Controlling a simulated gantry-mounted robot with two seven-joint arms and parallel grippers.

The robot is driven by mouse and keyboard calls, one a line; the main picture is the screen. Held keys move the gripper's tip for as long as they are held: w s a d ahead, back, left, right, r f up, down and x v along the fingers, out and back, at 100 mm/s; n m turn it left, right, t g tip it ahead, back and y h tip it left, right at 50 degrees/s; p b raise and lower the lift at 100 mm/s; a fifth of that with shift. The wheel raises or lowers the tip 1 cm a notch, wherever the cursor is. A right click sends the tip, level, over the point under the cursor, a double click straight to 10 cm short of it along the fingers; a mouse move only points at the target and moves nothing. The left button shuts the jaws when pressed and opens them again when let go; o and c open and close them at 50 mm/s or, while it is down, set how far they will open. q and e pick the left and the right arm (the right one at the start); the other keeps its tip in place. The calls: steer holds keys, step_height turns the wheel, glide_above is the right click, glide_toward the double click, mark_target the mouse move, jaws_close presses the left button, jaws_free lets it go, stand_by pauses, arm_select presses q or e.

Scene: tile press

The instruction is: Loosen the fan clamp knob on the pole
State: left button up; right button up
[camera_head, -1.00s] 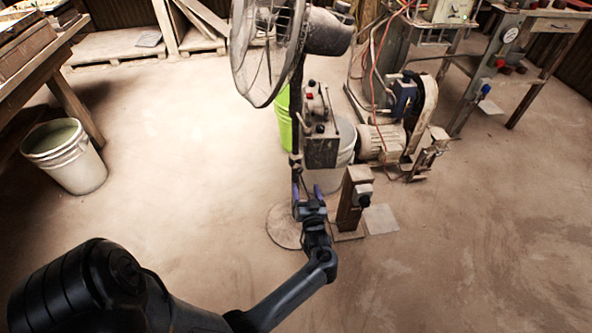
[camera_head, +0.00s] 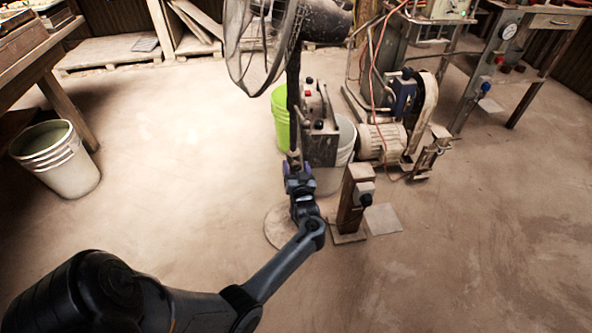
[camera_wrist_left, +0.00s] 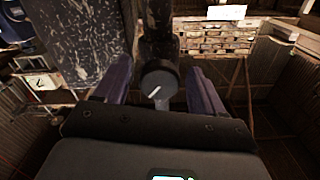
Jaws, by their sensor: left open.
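The pedestal fan (camera_head: 268,40) stands in the middle of the head view on a dark pole (camera_head: 293,95) with a round base (camera_head: 283,228). The clamp knob (camera_wrist_left: 159,80) is a dark round knob with a white line, on the pole in the left wrist view. My left gripper (camera_head: 297,168) is at the pole at clamp height. In the left wrist view its two purple fingers (camera_wrist_left: 160,84) stand open on either side of the knob, with a gap showing on both sides. In the head view the gripper hides the knob. My right gripper is in neither view.
A control box (camera_head: 320,125) and a short post with a switch (camera_head: 352,195) stand just right of the pole. A green bucket (camera_head: 281,115) is behind it, and a motor (camera_head: 380,142) further right. The floor to the left is clear up to a white bucket (camera_head: 58,160).

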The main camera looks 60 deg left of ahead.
arm_select(q)
steer(key=shift+c, duration=0.3)
steer(key=c, duration=1)
steer(key=n+p, duration=0.1)
steer(key=n, duration=0.1)
steer(key=shift+n, duration=0.4)
steer(key=n, duration=0.3)
steer(key=shift+n, duration=0.3)
steer(key=n, duration=0.3)
steer(key=shift+n+p, duration=0.3)
steer(key=shift+n, duration=1.9)
